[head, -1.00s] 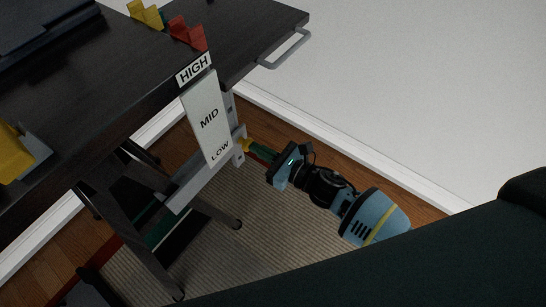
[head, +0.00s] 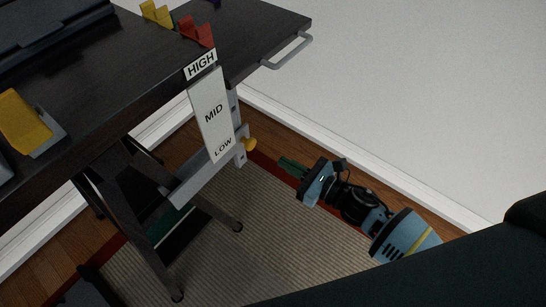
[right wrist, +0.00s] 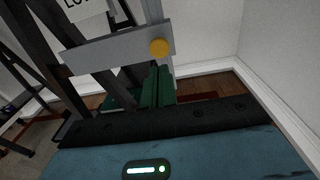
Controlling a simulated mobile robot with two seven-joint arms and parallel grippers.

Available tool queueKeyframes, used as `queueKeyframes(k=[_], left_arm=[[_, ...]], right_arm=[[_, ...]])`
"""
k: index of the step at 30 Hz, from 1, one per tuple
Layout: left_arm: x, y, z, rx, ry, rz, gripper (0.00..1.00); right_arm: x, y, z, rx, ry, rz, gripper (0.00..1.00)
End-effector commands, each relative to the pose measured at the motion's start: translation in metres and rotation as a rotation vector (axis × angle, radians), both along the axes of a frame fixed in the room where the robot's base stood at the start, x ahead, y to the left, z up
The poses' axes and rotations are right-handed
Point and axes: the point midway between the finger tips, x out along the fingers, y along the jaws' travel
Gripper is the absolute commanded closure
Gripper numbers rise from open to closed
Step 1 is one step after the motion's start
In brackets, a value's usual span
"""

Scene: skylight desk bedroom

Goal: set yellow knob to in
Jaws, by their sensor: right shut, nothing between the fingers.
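The yellow knob (head: 250,144) sticks out from the side of the grey bracket below the desk, near the LOW end of the label strip (head: 212,115). In the right wrist view the yellow knob (right wrist: 159,47) shows as a round end on the grey bar (right wrist: 110,50). My right gripper (head: 283,163) is shut and empty, its green fingers apart from the knob, to its right and slightly lower. The green fingers (right wrist: 158,88) show below the knob in the right wrist view. My left gripper is not in view.
The dark desk (head: 110,75) carries red (head: 197,31) and yellow (head: 156,13) holders. A grey handle (head: 288,52) juts from its right edge. Dark desk legs stand on a striped rug (head: 270,215). A white wall lies behind, with open floor around my right gripper.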

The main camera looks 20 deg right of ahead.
Motion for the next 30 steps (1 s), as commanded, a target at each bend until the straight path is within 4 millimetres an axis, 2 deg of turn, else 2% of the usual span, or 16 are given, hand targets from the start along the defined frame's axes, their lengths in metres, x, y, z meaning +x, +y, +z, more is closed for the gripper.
queueKeyframes(k=[3, 10, 26, 30], left_arm=[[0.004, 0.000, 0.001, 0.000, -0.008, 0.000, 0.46], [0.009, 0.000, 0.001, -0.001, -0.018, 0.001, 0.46], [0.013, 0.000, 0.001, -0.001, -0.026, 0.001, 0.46], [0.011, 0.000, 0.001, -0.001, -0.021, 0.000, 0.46]], right_arm=[[-0.019, -0.015, -0.001, -0.001, 0.003, 0.000, 1.00], [-0.039, -0.032, 0.001, -0.001, 0.002, 0.000, 1.00], [-0.044, -0.036, 0.001, 0.000, 0.001, 0.001, 1.00], [-0.052, -0.036, -0.005, 0.073, 0.072, -0.028, 1.00]])
